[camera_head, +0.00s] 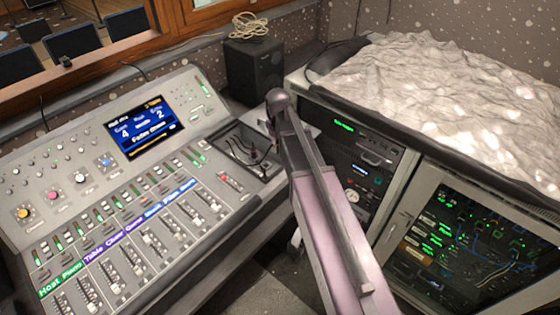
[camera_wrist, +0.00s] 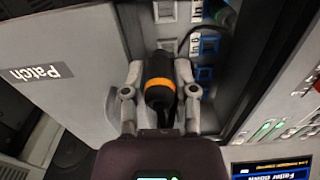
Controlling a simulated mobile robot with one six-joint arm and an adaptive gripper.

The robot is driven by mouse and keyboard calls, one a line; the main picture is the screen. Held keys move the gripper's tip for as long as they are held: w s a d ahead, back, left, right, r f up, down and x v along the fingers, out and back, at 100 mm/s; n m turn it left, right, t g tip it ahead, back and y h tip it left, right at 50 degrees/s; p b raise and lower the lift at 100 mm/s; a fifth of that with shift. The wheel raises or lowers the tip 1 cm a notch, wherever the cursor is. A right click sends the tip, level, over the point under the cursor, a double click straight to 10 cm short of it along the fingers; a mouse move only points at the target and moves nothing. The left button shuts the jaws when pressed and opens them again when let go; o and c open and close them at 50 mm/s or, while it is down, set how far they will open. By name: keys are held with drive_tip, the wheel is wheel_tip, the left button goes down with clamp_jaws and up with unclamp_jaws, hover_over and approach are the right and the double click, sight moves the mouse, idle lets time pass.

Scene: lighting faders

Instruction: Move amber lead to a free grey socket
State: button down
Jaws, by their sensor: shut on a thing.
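The amber lead's plug (camera_wrist: 159,82), a black barrel with an amber band, is between the two fingers of my gripper (camera_wrist: 160,74) in the wrist view. The gripper is shut on it. The plug's far end points toward a patch strip with a grey socket (camera_wrist: 165,11) beyond it and blue-framed sockets (camera_wrist: 208,45) to its right. Whether the plug's tip touches or sits in any socket cannot be told. A dark cable curves beside the blue sockets. In the head view my arm hides the gripper and the plug.
A grey panel marked Patch (camera_wrist: 38,72) lies left of the gripper in the wrist view. The head view shows the mixing console (camera_head: 150,185) with its faders, a recessed bay (camera_head: 237,150) with cables, a black speaker (camera_head: 254,70) and an equipment rack (camera_head: 365,150).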

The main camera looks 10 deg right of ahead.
drive_tip(key=shift+s+f+n+b, duration=0.3)
drive_tip(key=shift+s+f+b, duration=0.35)
drive_tip(key=shift+f, duration=0.5)
drive_tip(key=shift+f, duration=0.2)
drive_tip(key=shift+f+b, duration=3.1)
drive_tip(key=shift+b, duration=0.2)
drive_tip(key=shift+s+f, duration=0.15)
drive_tip(key=shift+f, duration=0.05)
drive_tip(key=shift+f+b, duration=0.65)
drive_tip(key=shift+b, duration=0.2)
idle(2.3)
